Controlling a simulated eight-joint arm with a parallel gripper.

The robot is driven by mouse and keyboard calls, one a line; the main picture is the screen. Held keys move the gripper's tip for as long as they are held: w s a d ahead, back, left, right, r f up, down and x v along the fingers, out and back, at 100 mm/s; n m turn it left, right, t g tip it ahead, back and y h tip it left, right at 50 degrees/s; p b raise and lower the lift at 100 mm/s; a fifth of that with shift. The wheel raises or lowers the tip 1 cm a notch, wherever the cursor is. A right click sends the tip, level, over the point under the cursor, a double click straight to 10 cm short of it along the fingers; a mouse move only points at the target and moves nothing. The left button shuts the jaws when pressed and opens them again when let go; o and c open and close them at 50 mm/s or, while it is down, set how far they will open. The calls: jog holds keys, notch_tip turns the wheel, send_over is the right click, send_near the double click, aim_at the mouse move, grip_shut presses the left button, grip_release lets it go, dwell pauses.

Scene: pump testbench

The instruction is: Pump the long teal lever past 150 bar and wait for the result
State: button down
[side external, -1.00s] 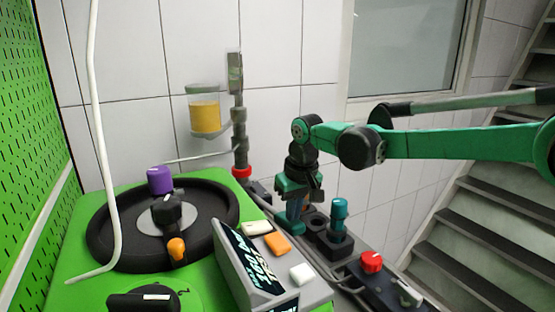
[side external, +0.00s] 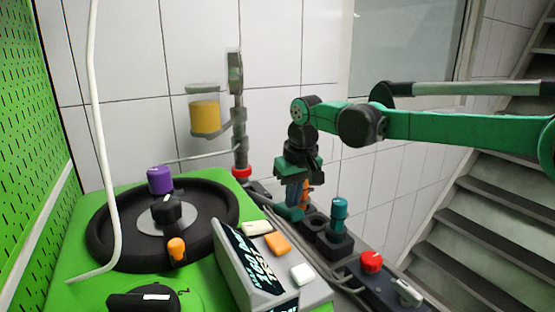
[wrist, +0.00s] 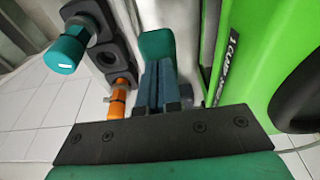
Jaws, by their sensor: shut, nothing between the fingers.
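The long teal lever shows its rounded teal end (side external: 289,212) beside the green bench in the side view; the rest of it is hidden. My gripper (side external: 294,202) points down just above that end, with its fingers shut and nothing between them. In the wrist view the lever's teal end (wrist: 157,44) lies just past my closed fingertips (wrist: 160,66). The fingers seem to touch it or sit very close; I cannot tell which. The tilted display (side external: 258,262) on the bench shows lit digits that are too blurred to read.
A teal-capped plug (side external: 339,210) and an orange plug (side external: 305,192) stand in a black holder close to my gripper. A red knob (side external: 371,262) is nearer the camera. A black wheel (side external: 108,230) lies on the green bench (side external: 80,285). Stairs rise at the right.

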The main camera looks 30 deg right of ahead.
jog(key=shift+r, duration=2.95)
jog(key=shift+s+d+r, duration=0.1)
jog(key=shift+s, duration=0.05)
jog(key=s+d+f+t, duration=0.2)
jog(key=s+d+f, duration=0.1)
jog(key=s, duration=0.5)
jog(key=s+d+f+t, duration=0.3)
jog(key=s+d+f, duration=0.1)
jog(key=s, duration=0.5)
jog(key=shift+s+d+f, duration=0.15)
jog(key=shift+s, duration=0.15)
dwell(2.4)
